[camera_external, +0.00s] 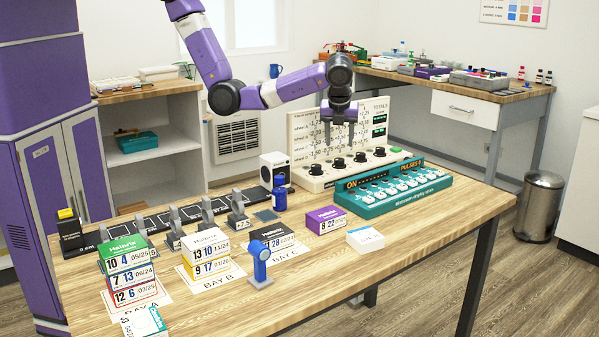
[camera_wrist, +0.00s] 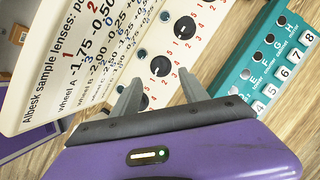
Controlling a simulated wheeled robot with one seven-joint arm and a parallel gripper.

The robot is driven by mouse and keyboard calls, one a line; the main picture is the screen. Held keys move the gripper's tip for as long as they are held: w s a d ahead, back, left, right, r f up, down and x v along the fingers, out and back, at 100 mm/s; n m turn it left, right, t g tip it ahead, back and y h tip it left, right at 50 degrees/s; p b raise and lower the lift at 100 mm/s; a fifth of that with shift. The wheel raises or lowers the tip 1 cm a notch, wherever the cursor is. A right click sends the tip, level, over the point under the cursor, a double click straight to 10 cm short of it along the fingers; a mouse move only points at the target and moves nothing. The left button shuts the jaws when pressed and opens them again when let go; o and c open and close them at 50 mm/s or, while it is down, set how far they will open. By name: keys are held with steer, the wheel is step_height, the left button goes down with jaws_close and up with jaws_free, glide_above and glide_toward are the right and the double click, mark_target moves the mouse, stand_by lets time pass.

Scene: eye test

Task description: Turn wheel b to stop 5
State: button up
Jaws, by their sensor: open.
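The cream lens console (camera_external: 322,181) stands on the wooden bench with a row of black wheel knobs in front of its upright printed panel (camera_external: 308,126). The second knob from the left (camera_external: 338,163), apparently wheel b, lies below my gripper (camera_external: 338,141). In the wrist view, a black knob (camera_wrist: 160,67) with numbers around it shows between the tips of my open gripper (camera_wrist: 158,78). My fingers appear above it, apart from it. I cannot tell its pointer's stop. Another knob (camera_wrist: 185,28) shows clear of my fingers; the lower part of the row is partly hidden.
A teal keyed box (camera_external: 395,190) stands close in front of the console. A white block (camera_external: 278,168) and a blue stamp-like item (camera_external: 280,194) stand left of it. Stacked boxes (camera_external: 128,270) occupy the bench's left front. Bare bench (camera_external: 410,245) lies at the front right.

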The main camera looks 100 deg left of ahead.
mark_target(339, 159)
steer(key=x, duration=0.7)
steer(key=shift+f, duration=0.35)
steer(key=shift+a, duration=0.1)
steer(key=shift+c, duration=0.2)
jaws_close()
